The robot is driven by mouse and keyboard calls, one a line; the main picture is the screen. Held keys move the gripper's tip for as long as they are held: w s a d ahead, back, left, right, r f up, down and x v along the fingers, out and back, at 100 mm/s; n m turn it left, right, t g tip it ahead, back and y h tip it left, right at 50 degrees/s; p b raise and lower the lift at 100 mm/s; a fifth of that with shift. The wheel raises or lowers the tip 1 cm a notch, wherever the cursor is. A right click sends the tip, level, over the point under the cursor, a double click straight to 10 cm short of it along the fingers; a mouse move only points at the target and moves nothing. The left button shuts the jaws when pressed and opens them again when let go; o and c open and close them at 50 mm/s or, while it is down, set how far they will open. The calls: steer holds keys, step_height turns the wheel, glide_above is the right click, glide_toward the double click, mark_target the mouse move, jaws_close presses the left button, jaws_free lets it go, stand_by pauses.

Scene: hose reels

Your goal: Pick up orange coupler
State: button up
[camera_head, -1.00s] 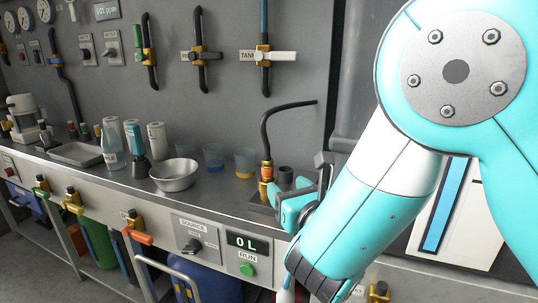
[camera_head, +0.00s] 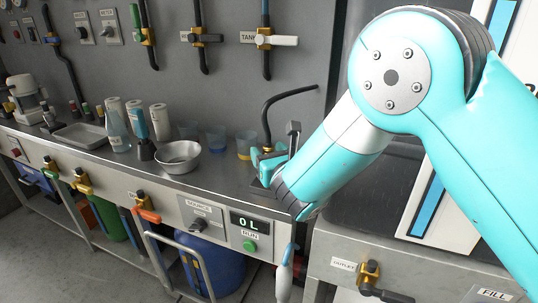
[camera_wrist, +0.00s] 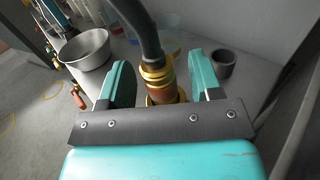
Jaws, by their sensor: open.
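The orange coupler (camera_wrist: 158,76) is a brass fitting with an orange-red band, on the end of a black hose (camera_wrist: 138,28). In the wrist view it sits between the two teal fingers of my gripper (camera_wrist: 160,64), which are open with a gap on each side. The coupler's lower end is hidden behind the gripper's dark crossbar.
A dark grey cylindrical cup (camera_wrist: 223,64) stands just right of the right finger. A metal bowl (camera_head: 178,157) and clear beakers (camera_head: 215,140) stand to the left on the counter (camera_head: 215,184). The grey wall panel (camera_head: 225,85) rises behind.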

jaws_close()
steer(key=shift+r, duration=0.15)
